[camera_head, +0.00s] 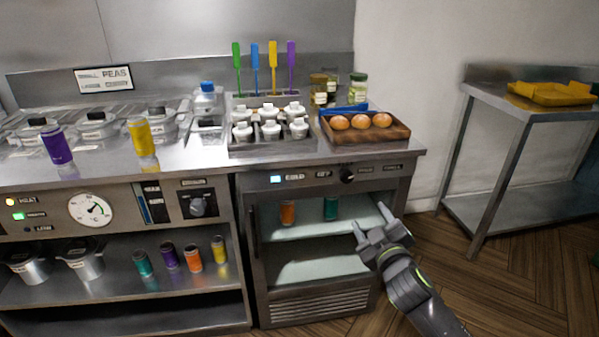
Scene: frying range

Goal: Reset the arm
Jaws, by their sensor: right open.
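My right gripper (369,222) comes in from the lower right. Its two fingers are spread apart with nothing between them. It is in front of the right side of the cold cabinet (325,296), close to the cabinet's opening. An orange can (287,213) and a teal can (331,208) stand on the cabinet's upper shelf, to the left of the gripper. I cannot tell whether the gripper touches the cabinet. My left gripper is out of the picture.
A purple can (56,145) and a yellow can (141,137) stand on the steel counter (190,155). A wooden tray (366,136) with eggs sits above the cabinet. Several cans stand on the lower left shelf. A steel table (530,107) stands right. Wooden floor (500,280) is open at lower right.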

